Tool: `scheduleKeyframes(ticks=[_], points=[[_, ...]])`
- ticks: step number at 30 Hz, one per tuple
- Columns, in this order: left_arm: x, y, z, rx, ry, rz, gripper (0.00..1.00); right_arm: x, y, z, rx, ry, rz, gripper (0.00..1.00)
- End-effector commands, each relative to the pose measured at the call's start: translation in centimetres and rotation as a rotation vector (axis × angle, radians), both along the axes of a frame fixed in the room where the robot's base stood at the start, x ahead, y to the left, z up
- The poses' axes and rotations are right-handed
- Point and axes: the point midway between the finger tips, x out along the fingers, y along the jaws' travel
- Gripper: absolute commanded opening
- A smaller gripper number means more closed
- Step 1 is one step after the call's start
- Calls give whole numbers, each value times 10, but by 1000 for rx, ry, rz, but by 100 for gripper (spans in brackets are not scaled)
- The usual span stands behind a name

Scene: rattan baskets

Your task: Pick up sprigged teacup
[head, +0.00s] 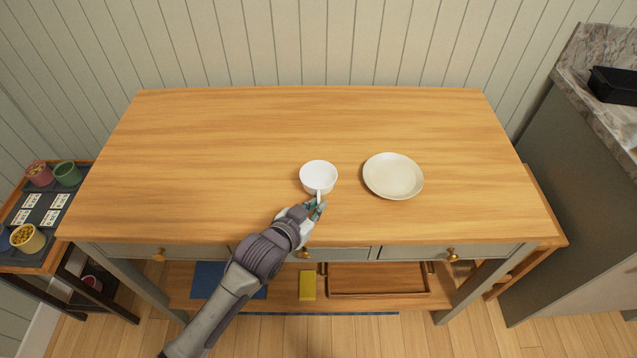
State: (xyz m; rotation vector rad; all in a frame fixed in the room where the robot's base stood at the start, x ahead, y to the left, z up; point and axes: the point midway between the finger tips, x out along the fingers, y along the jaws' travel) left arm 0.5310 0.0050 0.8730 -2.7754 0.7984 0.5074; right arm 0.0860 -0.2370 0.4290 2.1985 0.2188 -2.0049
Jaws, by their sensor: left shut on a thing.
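A white teacup (318,174) stands upright on the wooden table, a little right of its middle. Its handle points toward the table's front edge; a sprig pattern cannot be made out from here. My left gripper (317,206) reaches in from the front and is shut on the teacup's handle. The cup seems to be at table level; whether it is clear of the surface cannot be told. My right gripper is not in view.
A cream plate (393,176) lies on the wooden table (220,140) just right of the cup. The table's back and left are clear. A dark tray with several small pots stands at the left, a marble counter (600,65) at the right. A lower shelf holds a wooden tray.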

Motion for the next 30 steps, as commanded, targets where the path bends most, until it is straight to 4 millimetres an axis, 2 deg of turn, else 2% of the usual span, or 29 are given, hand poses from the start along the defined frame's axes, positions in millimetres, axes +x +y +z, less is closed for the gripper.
scheduleKeyframes(ticks=[10, 16, 24, 30], points=[[1, 0, 10, -1, -4, 0, 0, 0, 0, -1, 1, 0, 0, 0], [1, 0, 43, -3, -8, -1, 0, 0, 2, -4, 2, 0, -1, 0], [-40, -49, 78, -8, -1, -2, 0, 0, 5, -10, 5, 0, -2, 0], [-63, -75, 99, -6, -1, -1, 0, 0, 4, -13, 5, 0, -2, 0]])
